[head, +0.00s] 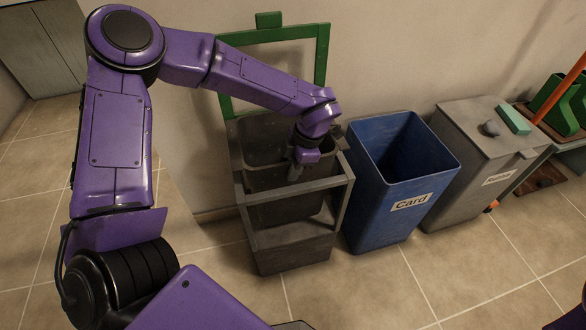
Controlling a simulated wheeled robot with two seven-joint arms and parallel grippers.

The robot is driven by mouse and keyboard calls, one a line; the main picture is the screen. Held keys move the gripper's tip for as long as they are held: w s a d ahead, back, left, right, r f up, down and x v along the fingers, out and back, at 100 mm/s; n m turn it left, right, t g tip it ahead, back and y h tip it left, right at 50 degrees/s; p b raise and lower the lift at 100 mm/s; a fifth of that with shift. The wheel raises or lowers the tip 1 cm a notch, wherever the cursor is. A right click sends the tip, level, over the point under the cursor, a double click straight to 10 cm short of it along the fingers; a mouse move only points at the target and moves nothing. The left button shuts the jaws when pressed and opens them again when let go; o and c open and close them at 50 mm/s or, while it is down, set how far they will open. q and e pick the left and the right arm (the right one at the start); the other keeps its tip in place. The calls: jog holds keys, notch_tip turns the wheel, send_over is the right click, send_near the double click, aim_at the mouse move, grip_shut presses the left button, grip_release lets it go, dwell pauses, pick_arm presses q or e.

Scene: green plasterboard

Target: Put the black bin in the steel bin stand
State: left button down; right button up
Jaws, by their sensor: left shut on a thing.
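The black bin (282,208) is upright within the frame of the steel bin stand (292,252), with its dark open top facing up. My left gripper (296,172) reaches down from above and is shut on the bin's near wall, just behind the front bar. The fingertips are small and partly hidden. My right gripper is not in view.
A blue bin (398,225) labelled "Card" stands close to the stand's right. A grey lidded bin (470,185) with a green block (514,119) on top stands beyond it. A green frame (322,55) rises behind the stand by the wall. The tiled floor in front is clear.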

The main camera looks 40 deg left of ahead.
pick_arm(q)
jog(key=shift+f, duration=0.55)
jog(key=c, duration=1.2)
grip_release()
jog(key=shift+f, duration=0.1)
jog(key=p+v, duration=0.2)
jog(key=v, duration=1.1)
jog(key=shift+a+p, duration=0.1)
jog(key=shift+p, duration=0.2)
